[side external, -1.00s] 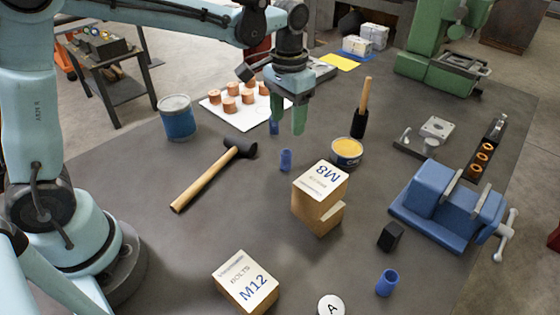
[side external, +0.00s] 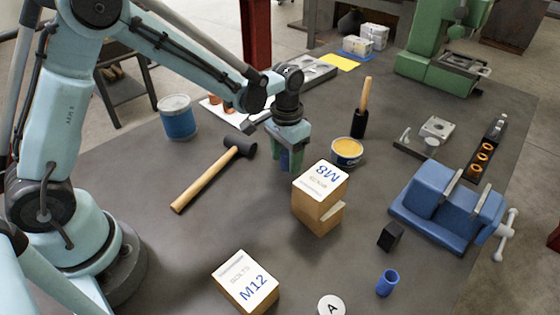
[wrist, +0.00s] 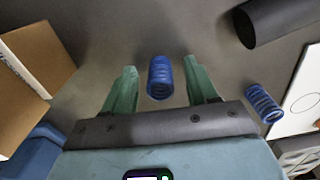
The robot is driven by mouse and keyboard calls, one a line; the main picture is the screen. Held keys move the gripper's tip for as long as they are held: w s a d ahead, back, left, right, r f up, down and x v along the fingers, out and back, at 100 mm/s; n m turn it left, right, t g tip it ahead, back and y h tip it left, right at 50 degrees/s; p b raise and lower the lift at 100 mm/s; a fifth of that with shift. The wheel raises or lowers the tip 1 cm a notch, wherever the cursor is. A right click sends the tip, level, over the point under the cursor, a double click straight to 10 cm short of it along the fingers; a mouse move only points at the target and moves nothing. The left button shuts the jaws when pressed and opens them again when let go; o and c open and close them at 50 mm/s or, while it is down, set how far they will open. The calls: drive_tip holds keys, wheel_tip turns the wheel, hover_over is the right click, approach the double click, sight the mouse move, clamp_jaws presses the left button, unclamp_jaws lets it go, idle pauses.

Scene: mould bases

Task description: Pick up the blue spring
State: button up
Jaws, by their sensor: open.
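A blue spring (wrist: 160,78) stands on the grey bench in the wrist view, between the two green fingers of my gripper (wrist: 159,66). The fingers are open, with a visible gap on each side of the spring. In the side external view my gripper (side external: 291,164) is low over the bench behind the M8 box, and its fingers mostly hide the spring. A second blue spring (wrist: 263,103) lies to the right in the wrist view, outside the fingers. A blue hollow cylinder (side external: 387,282) stands near the front right.
The M8 box (side external: 319,200) stands close in front of my gripper. A yellow-topped tin (side external: 346,152) is to the right, a mallet (side external: 212,176) to the left. A white board (side external: 240,119) with copper pieces lies behind. A blue vise (side external: 446,205) stands right.

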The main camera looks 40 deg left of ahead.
drive_tip(key=shift+f, duration=0.2)
clamp_jaws()
idle(0.3)
